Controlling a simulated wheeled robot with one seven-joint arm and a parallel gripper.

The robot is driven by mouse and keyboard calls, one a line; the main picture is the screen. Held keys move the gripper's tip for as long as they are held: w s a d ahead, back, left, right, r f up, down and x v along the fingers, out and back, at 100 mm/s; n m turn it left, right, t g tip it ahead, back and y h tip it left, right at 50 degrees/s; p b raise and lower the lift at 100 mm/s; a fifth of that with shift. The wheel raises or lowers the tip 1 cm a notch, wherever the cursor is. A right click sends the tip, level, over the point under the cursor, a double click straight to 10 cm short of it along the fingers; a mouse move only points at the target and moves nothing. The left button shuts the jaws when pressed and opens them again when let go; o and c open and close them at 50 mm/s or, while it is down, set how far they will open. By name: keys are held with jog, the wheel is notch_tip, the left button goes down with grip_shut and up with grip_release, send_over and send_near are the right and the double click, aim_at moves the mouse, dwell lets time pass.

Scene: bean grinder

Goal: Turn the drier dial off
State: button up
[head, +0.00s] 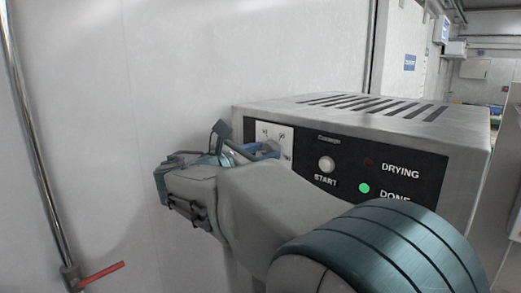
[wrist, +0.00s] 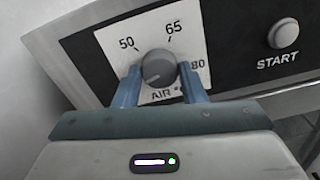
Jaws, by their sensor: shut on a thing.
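The drier dial (wrist: 158,66) is a round grey knob on a white scale plate (wrist: 108,42) marked 50, 65 and 80, with "AIR" below. A pale mark on the knob seems to point to the lower left. My gripper (wrist: 159,78) is shut on the dial, with one blue finger at its left and one at its right. In the head view my gripper (head: 271,149) reaches the left end of the drier's front panel, and my arm and fingers hide most of the dial.
The drier (head: 462,150) is a grey metal box with top vents. Right of the dial are a START button (head: 327,164), a dark DRYING light (head: 369,162) and a lit green DONE light (head: 364,188). A pipe with a red lever (head: 103,274) stands at the left; the wall between is bare.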

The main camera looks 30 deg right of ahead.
jog(key=shift+f, duration=0.15)
jog(key=o, duration=1)
jog(key=b+v, duration=0.3)
jog(key=v, duration=1.1)
jog(key=shift+d, duration=0.1)
